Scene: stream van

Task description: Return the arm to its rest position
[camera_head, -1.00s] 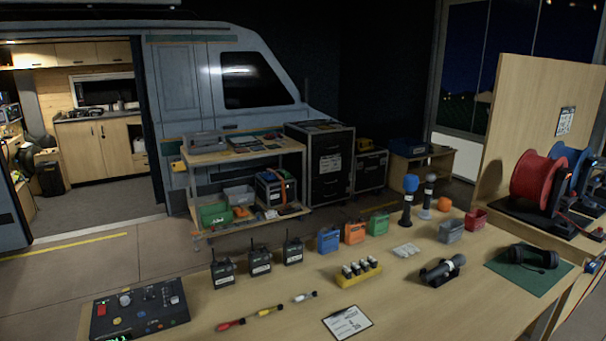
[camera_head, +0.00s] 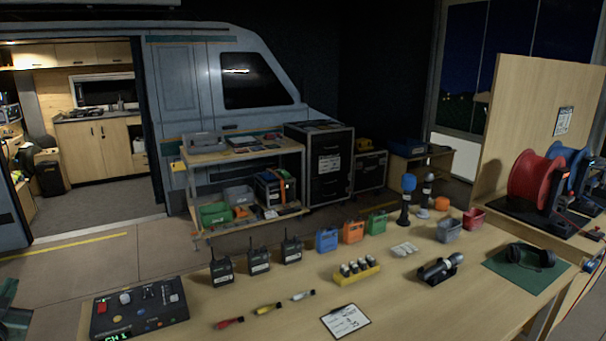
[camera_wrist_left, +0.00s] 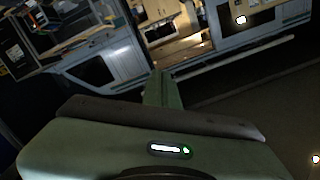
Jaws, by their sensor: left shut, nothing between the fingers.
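My left gripper (camera_wrist_left: 162,76) shows in the left wrist view as a narrow green pair of fingers, shut with nothing between them. It points out over open floor toward the van, away from any object. In the head view, a dark green part of my left arm and gripper (camera_head: 14,320) shows at the lower left edge, left of the table and clear of it. Most of that arm is cut off by the frame. My right gripper is in neither view.
The wooden table (camera_head: 205,312) fills the front. The control panel (camera_head: 138,308) is its nearest item to my left arm. Radios (camera_head: 258,262), coloured boxes (camera_head: 353,233) and microphones (camera_head: 407,205) stand farther right. A loaded cart (camera_head: 245,158) stands by the van. Floor (camera_head: 75,275) left of the table is clear.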

